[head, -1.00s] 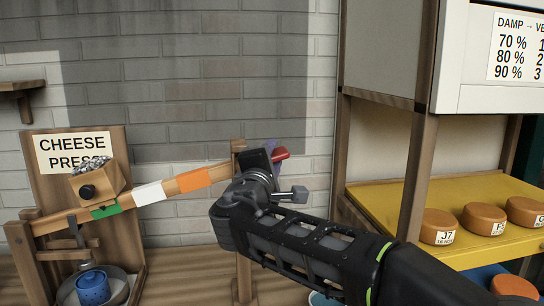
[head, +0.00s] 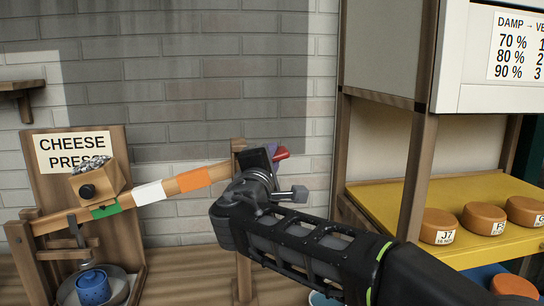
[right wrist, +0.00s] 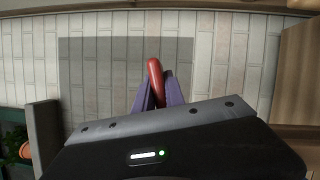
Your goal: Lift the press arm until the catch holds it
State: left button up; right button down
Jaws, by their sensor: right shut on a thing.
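The press arm (head: 149,193) is a wooden lever with green, white and orange bands. It slopes up to the right from its pivot at the far left of the head view. Its red handle end (head: 282,153) shows just past my right gripper (head: 272,152). In the right wrist view the purple fingers of my right gripper (right wrist: 157,95) are closed around the red handle (right wrist: 155,80). A wooden post (head: 240,215) stands at the arm's right part; my gripper hides part of it, and I cannot make out the catch. My left gripper is out of view.
A weight box (head: 97,184) sits on the arm before the cheese press board (head: 110,145). A blue mould (head: 93,288) stands below. On the right, a yellow shelf (head: 390,200) holds orange cheeses (head: 484,218), beside a wooden upright (head: 416,175).

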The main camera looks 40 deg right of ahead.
dwell(0.6)
jog(key=shift+w+a+r+n, duration=0.1)
jog(key=shift+a+r+n, duration=0.05)
jog(key=shift+r, duration=0.55)
jog(key=shift+w+a+r+n, duration=0.1)
jog(key=shift+a+r+n, duration=0.05)
jog(key=shift+r, duration=0.55)
jog(key=c, duration=1.4)
grip_release()
jog(key=shift+a, duration=0.1)
jog(key=b+v, duration=0.1)
jog(key=v, duration=0.6)
jog(key=shift+s+a+f, duration=0.2)
jog(key=shift+s+a, duration=0.05)
jog(key=shift+s, duration=0.05)
